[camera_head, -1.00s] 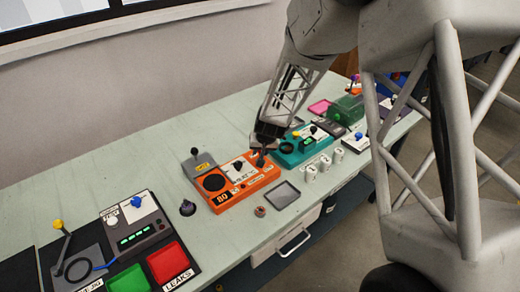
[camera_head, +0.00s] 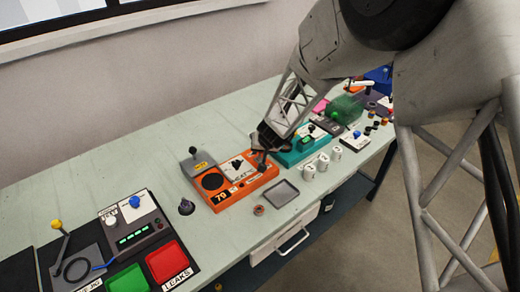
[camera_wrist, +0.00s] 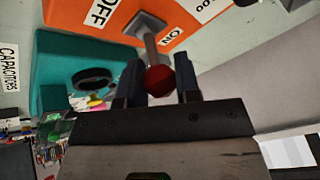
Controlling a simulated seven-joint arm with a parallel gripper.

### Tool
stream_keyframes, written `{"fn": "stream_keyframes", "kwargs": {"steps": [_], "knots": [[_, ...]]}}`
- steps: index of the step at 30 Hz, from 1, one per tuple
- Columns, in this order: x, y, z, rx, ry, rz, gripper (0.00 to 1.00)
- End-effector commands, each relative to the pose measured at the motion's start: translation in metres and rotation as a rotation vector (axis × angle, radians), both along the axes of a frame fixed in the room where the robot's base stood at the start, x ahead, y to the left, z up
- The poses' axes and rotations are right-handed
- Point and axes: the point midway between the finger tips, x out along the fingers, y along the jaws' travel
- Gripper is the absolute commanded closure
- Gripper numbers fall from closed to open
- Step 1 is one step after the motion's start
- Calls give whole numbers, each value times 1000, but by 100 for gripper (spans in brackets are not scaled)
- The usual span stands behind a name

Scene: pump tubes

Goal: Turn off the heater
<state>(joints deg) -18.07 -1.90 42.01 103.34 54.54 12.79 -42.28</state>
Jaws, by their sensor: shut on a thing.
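The heater is an orange box (camera_head: 226,201) on the bench, with a round black plate, a black dial and a display that seems to read 70. Its lever switch ends in a red ball (camera_wrist: 158,80) in the wrist view. The lever rises from a grey base (camera_wrist: 146,25) between the OFF label (camera_wrist: 101,12) and the ON label (camera_wrist: 172,39). My gripper (camera_wrist: 158,84) is shut on the lever's ball, with one dark finger on each side. In the head view my gripper (camera_head: 264,147) is at the box's right end; the fingertips are small there.
A teal box (camera_head: 296,157) stands close to the right of the heater, with several white cups (camera_head: 322,162) in front of it. A grey tray (camera_head: 281,194) lies in front of the heater. A panel with green and red pads (camera_head: 167,262) is at the left.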

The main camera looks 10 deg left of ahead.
Motion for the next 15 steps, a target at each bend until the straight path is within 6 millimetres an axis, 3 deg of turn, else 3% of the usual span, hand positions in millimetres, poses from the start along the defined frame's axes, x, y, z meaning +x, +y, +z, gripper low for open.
{"fn": "stream_keyframes", "kwargs": {"steps": [15], "knots": [[-3,-4,0,58,-59,-2,100]]}}
